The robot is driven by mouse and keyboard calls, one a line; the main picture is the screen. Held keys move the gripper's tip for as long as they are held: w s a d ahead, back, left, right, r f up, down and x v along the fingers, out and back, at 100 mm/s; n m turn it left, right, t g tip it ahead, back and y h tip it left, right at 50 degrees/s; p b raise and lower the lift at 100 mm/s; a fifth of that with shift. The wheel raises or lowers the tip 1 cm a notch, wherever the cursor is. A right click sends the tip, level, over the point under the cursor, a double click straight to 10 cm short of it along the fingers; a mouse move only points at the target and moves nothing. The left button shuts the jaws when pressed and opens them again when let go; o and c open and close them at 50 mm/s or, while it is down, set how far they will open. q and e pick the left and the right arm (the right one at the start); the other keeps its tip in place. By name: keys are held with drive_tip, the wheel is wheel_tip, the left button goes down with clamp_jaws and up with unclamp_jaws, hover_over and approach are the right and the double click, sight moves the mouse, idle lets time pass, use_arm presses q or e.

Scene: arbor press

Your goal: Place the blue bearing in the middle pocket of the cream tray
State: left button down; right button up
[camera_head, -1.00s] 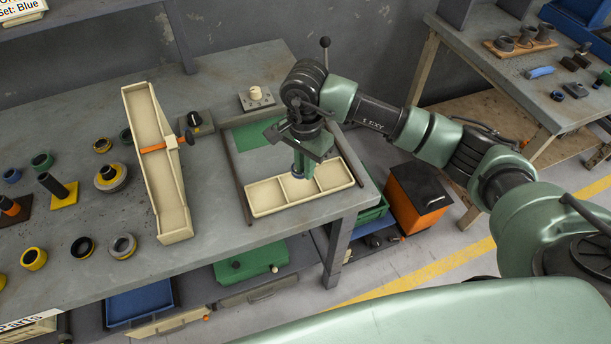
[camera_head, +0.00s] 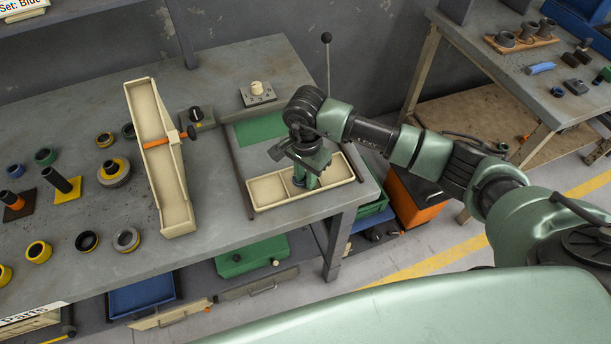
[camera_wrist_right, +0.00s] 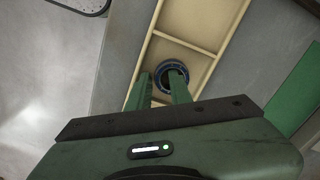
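The cream tray (camera_head: 266,207) lies near the front right of the bench, with three pockets in a row. The blue bearing (camera_wrist_right: 172,73) is a dark blue ring inside the tray, seemingly in the middle pocket beside a divider in the right wrist view. In the head view the bearing (camera_head: 298,183) is mostly hidden by my gripper. My right gripper (camera_wrist_right: 160,80) is open, its green fingers apart. One finger overlaps the bearing's hole in the wrist view; the other is to its left. I cannot tell whether they touch it. My left gripper is not in view.
Several rings and pegs stand at the bench's left. A green mat (camera_head: 262,128) lies behind the tray. A black-knobbed lever (camera_head: 327,60) rises behind my wrist.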

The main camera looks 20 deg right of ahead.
drive_tip(key=shift+r, duration=0.2)
drive_tip(key=shift+w+r, duration=0.1)
drive_tip(key=shift+r, duration=0.15)
wheel_tip(320, 180, up, 11)
drive_tip(key=b, duration=0.3)
drive_tip(key=shift+r+b, duration=0.2)
drive_tip(key=shift+b, duration=0.2)
